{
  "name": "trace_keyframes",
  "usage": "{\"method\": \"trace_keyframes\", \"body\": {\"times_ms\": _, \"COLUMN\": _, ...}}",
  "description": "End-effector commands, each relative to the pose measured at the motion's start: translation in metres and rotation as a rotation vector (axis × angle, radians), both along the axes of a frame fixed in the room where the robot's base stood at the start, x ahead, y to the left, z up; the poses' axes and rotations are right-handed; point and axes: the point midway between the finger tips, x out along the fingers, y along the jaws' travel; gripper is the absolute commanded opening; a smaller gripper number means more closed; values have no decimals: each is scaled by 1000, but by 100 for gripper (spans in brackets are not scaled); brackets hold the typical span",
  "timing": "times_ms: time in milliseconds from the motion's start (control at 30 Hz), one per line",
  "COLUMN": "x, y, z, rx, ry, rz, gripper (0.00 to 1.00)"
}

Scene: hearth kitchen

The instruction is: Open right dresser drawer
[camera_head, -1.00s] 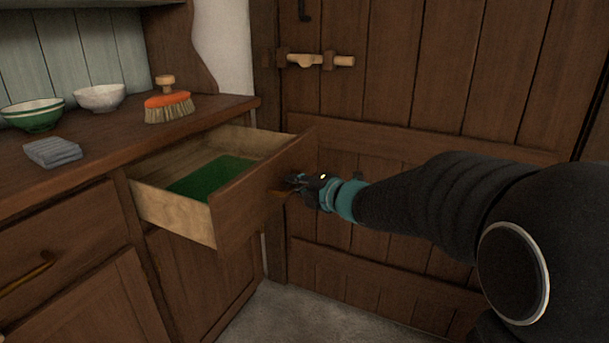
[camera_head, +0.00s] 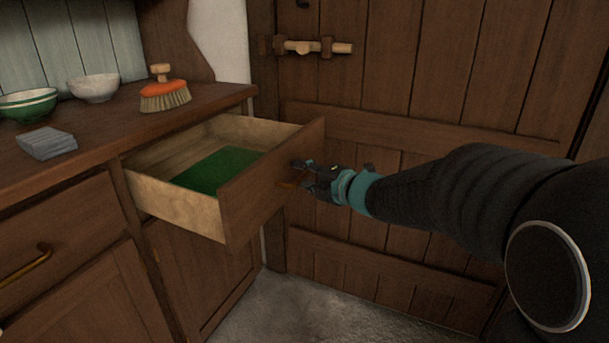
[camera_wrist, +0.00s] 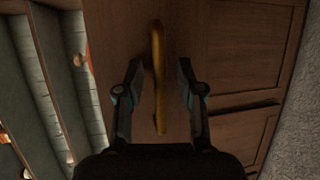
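The right dresser drawer (camera_head: 178,206) is pulled well out, with its pale wooden inside and a green lining (camera_head: 217,170) showing. Its brass handle (camera_wrist: 158,75) runs between my fingers in the wrist view; in the head view the handle is mostly hidden. My gripper (camera_head: 305,177) is at the outer face of the drawer front (camera_head: 275,181). The wrist view shows my gripper (camera_wrist: 159,72) open, its two fingers apart on either side of the handle, with gaps between.
A closed left drawer (camera_head: 70,225) is beside. A plank door (camera_head: 420,70) stands behind my arm.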

Motion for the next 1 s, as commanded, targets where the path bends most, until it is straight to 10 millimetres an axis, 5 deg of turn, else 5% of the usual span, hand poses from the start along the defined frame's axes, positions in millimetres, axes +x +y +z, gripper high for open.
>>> {"method": "trace_keyframes", "body": {"times_ms": 267, "x": -8, "y": -9, "z": 3, "rx": 0, "ry": -2, "rz": -3, "gripper": 37}}
{"method": "trace_keyframes", "body": {"times_ms": 700, "x": -69, "y": -61, "z": 18, "rx": -1, "ry": -2, "rz": -5, "gripper": 37}}
{"method": "trace_keyframes", "body": {"times_ms": 1000, "x": -88, "y": -77, "z": 23, "rx": 0, "ry": 0, "rz": -2, "gripper": 37}}
